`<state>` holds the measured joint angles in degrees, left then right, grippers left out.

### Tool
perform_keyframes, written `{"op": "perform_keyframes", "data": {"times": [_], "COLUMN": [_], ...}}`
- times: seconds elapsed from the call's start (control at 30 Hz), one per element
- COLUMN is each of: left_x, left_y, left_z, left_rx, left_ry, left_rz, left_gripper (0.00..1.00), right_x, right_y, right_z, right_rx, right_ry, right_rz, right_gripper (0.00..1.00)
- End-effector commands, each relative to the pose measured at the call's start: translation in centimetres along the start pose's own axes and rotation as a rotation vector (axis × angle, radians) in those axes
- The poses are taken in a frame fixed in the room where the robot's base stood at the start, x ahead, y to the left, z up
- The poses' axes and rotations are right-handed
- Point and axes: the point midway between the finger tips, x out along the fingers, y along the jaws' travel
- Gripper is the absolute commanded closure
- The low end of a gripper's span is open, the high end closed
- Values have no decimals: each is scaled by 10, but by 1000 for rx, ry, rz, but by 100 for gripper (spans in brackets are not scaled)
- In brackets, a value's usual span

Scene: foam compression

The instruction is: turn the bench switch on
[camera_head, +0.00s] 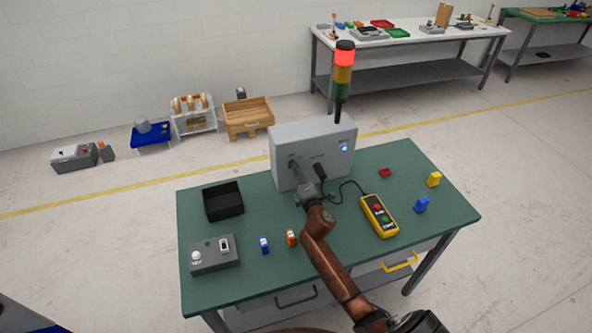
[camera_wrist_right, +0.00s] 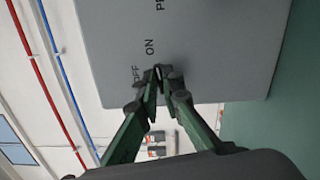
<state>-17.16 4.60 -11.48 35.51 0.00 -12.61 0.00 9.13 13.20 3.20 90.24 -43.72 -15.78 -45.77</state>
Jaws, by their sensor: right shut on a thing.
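The grey box (camera_head: 322,146) stands at the back of the green table (camera_head: 340,215). In the right wrist view its face (camera_wrist_right: 225,45) carries the letters ON and OFF, with OFF partly covered by a finger. My right gripper (camera_wrist_right: 158,72) has its fingertips together at the bench switch, beside these letters, and is shut on it. The fingers hide most of the switch, so I cannot tell its position. In the head view the right gripper (camera_head: 297,172) is against the left part of the box's front. My left gripper is not in view.
A signal tower (camera_head: 344,70) glows red on top. A black bin (camera_head: 223,201), a grey control box (camera_head: 214,254) and small blue, orange, red and yellow pieces lie around the table.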

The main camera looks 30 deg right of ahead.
Motion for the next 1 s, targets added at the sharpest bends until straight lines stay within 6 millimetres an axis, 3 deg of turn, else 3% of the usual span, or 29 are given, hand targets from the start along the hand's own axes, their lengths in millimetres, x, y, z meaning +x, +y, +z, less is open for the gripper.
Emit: {"op": "perform_keyframes", "data": {"times": [0.4,0.97,1.0], "left_x": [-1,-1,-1], "left_y": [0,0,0], "left_z": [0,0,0], "left_rx": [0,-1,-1], "left_ry": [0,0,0], "left_rz": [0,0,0], "left_gripper": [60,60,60], "right_x": [0,0,0], "right_y": [0,-1,-1], "right_z": [0,1,1], "right_rx": [189,217,216], "right_ry": [-1,-1,-1], "right_rz": [0,0,0], "right_gripper": [100,100,91]}}
